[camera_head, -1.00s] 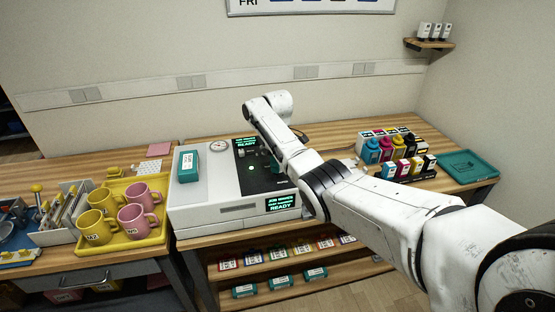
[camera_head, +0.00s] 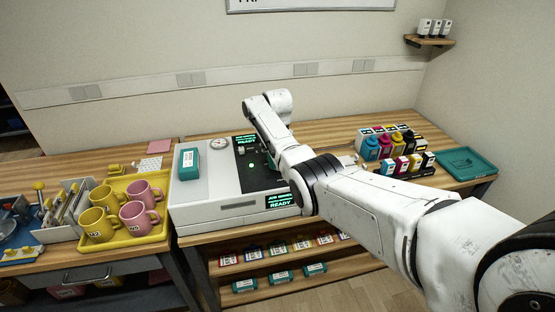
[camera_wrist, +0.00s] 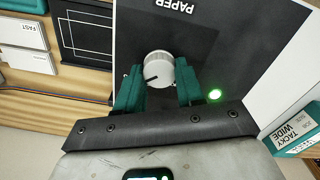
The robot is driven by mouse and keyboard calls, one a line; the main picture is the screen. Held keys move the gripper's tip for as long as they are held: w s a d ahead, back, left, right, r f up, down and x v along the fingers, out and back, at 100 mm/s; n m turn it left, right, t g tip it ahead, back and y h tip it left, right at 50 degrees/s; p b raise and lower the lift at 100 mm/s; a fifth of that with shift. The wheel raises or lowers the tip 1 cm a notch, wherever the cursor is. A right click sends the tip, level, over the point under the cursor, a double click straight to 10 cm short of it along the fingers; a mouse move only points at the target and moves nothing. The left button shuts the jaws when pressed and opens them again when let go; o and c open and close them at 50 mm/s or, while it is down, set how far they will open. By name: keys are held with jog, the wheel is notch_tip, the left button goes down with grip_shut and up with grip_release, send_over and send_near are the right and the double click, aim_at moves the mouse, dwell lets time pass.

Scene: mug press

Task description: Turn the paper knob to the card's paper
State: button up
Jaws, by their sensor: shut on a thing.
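The paper knob (camera_wrist: 161,64) is a round, pale grey dial with a dark pointer line, under the printed word PAPER in the wrist view. The pointer faces the lower left of that picture. My gripper (camera_wrist: 158,78) has its two green fingers on either side of the knob and is shut on it. The press (camera_head: 215,207) is a white and black machine in the middle of the head view, with a lit READY screen (camera_head: 282,201). In the head view my arm hides the knob and most of my gripper. I cannot make out the card.
A teal box (camera_head: 189,163) stands on the press's left side; its label reads TACKY WIDE in the wrist view (camera_wrist: 300,122). A yellow tray (camera_head: 152,236) with mugs is at left. Ink bottles (camera_head: 385,146) and a teal tray (camera_head: 466,163) are at right. A green light (camera_wrist: 214,95) glows beside the knob.

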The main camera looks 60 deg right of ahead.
dwell(0.3)
jog(key=o, duration=1)
jog(key=shift+o, duration=0.2)
notch_tip(320, 180, up, 11)
jog(key=b, duration=0.1)
jog(key=shift+b, duration=0.3)
jog(key=shift+f, duration=0.1)
